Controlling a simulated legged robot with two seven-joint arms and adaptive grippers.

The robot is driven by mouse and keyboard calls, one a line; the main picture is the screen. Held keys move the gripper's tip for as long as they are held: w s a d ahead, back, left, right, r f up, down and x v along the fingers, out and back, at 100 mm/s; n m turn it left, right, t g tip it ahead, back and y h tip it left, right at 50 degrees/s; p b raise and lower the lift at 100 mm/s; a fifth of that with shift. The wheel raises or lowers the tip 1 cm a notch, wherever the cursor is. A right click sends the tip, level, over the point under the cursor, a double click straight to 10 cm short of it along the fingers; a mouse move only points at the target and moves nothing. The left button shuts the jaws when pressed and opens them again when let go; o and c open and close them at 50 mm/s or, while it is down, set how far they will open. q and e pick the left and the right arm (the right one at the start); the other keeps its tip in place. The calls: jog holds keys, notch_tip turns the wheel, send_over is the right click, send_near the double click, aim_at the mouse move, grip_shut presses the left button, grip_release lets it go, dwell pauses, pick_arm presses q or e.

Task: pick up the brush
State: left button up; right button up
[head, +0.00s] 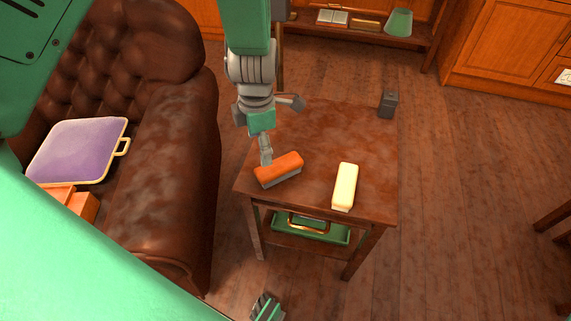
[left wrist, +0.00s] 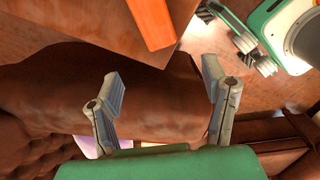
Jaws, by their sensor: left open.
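The brush (head: 279,168) has an orange back and a grey underside. It lies near the table's left front corner in the head view; part of its orange back (left wrist: 152,22) shows at the top of the left wrist view. My left gripper (head: 265,155) hangs from above, close to the brush's left end. In the left wrist view its two fingers (left wrist: 165,78) are spread, with nothing held, and the brush is beyond the tips. Contact cannot be told. What looks like my right gripper (head: 267,308) is cut off at the head view's bottom edge; its opening is unclear.
The wooden table (head: 325,130) also holds a pale yellow block (head: 345,186) and a dark small box (head: 388,103). A green tray (head: 334,235) sits on its lower shelf. A brown leather sofa (head: 170,150) stands to the left.

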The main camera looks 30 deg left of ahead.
aim_at(268, 170)
pick_arm(q)
jog(key=shift+n, duration=0.8)
jog(key=f+b, duration=0.1)
jog(key=f, duration=0.1)
jog(key=w+f+b, duration=0.1)
jog(key=f, duration=0.4)
jog(key=shift+w+d+f+b, duration=0.1)
jog(key=shift+w+d+b, duration=0.05)
jog(key=shift+d+b, duration=0.25)
notch_tip(268, 170, down, 5)
jog(key=shift+a+f+b, duration=0.1)
jog(key=shift+f+b, duration=0.05)
jog(key=shift+b, duration=1)
jog(key=c, duration=1.4)
jog(key=shift+c, duration=0.2)
